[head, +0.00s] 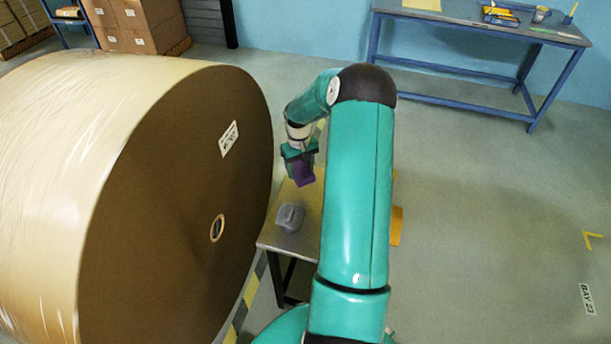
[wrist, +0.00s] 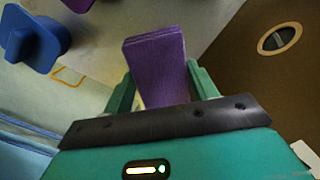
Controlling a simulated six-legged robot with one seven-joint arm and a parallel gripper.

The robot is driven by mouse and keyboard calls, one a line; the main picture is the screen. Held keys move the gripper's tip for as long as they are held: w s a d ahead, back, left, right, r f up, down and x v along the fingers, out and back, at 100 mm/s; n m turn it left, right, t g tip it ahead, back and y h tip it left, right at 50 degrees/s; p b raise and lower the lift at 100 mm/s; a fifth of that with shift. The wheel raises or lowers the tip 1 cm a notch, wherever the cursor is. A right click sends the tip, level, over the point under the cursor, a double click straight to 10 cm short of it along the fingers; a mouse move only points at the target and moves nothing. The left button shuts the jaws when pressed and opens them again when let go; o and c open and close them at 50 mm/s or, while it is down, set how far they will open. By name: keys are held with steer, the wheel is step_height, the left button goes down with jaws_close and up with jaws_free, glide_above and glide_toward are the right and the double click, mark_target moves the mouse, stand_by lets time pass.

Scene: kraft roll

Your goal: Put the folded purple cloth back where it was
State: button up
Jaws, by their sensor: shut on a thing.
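The folded purple cloth (head: 303,176) is in my gripper (head: 301,164), above the far part of a small table (head: 273,239) in the head view. In the wrist view the cloth (wrist: 157,62) stands out between the two green fingers of my gripper (wrist: 160,88), which are shut on it. The cloth looks apart from the table top. My arm hides the right part of the table in the head view.
A grey object (head: 290,217) sits on the small table. A blue object (wrist: 35,38) shows in the wrist view. A huge kraft roll (head: 190,200) stands close on the left. A blue workbench (head: 470,22) stands at the back right. Floor on the right is open.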

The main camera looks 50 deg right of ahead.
mark_target(307, 170)
steer(key=d+f, duration=0.1)
steer(key=f, duration=0.1)
steer(key=w+d+f, duration=0.1)
steer(key=d+f, duration=0.2)
steer(key=shift+w+d+f, duration=0.25)
steer(key=shift+w+f, duration=0.05)
steer(key=shift+f, duration=1.6)
steer(key=o, duration=1.3)
steer(key=shift+f, duration=0.1)
steer(key=r, duration=0.8)
steer(key=w+r, duration=0.1)
steer(key=r, duration=0.3)
steer(key=shift+d+r, duration=0.15)
